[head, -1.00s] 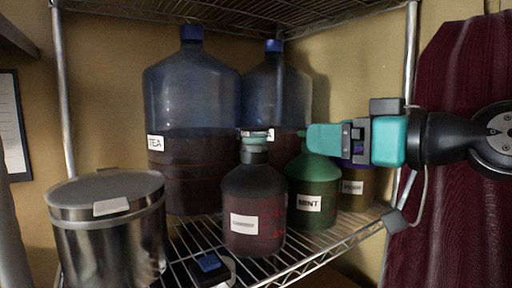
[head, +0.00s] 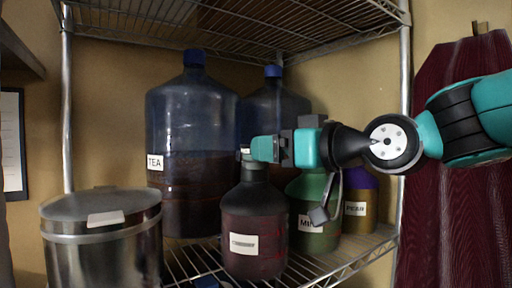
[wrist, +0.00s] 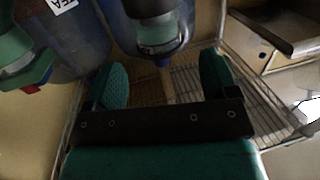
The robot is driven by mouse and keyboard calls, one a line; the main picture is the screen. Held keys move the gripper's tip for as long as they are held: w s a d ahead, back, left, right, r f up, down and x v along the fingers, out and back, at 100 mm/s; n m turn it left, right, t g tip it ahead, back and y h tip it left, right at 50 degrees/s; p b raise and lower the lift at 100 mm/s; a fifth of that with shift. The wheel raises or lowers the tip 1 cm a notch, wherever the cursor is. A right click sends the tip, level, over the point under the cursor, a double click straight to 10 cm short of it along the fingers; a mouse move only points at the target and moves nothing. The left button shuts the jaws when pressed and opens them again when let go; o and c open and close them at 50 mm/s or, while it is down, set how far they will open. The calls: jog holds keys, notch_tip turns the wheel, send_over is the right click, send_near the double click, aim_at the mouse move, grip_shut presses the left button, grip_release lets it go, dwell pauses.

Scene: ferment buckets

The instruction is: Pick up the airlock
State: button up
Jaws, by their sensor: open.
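The airlock (head: 245,151) is a small pale, clear-looking piece on top of the dark bottle (head: 254,220), which has a white label and reddish contents. My gripper (head: 262,149) points left at the height of the airlock and covers part of it in the head view. In the wrist view my gripper (wrist: 165,78) is open, its two teal fingers apart with nothing held between them.
Large blue jugs, the left one labelled TEA (head: 190,110), stand behind. A green MINT bottle (head: 312,240) and a brown bottle with a purple cap (head: 360,205) stand at right. A steel bin (head: 100,240) is at left. The wire shelf (head: 335,262) holds the bottles; another shelf is overhead.

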aim_at(246, 148)
jog(key=shift+w+a, duration=0.4)
jog(key=shift+a, duration=0.05)
jog(key=p+x, duration=0.4)
jog(key=shift+w+r, duration=0.1)
jog(key=shift+r, duration=0.1)
jog(key=shift+w+a+f, duration=0.2)
jog(key=shift+w+a, duration=0.1)
jog(key=shift+a, duration=0.05)
jog(key=c, duration=1.1)
